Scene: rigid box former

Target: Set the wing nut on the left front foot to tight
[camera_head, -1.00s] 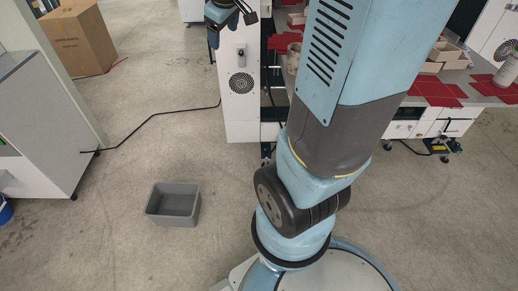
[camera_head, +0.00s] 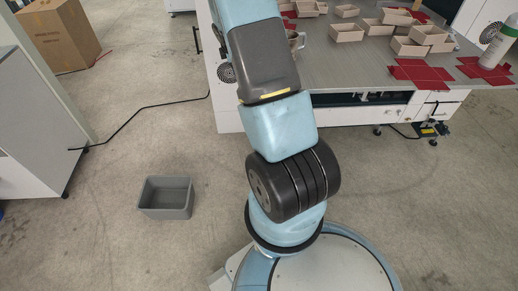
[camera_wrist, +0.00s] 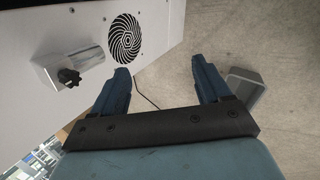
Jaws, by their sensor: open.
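The white machine (camera_head: 350,118) stands behind my arm in the head view. A black foot with a yellow label (camera_head: 434,129) is under its right part, and a small dark foot (camera_head: 377,130) is left of it. I cannot make out a wing nut on either. The left front foot is not clearly visible; my arm covers part of the machine's left end. In the wrist view my gripper (camera_wrist: 161,67) is open and empty, beside the machine's white side panel (camera_wrist: 95,85), apart from any foot.
The panel carries a fan grille (camera_wrist: 125,38) and a black knob (camera_wrist: 69,77). A grey bin (camera_head: 167,197) stands on the floor at left; a black cable (camera_head: 140,118) crosses the floor. Cartons (camera_head: 408,42) and red blanks (camera_head: 420,73) lie on the machine top. Floor between is clear.

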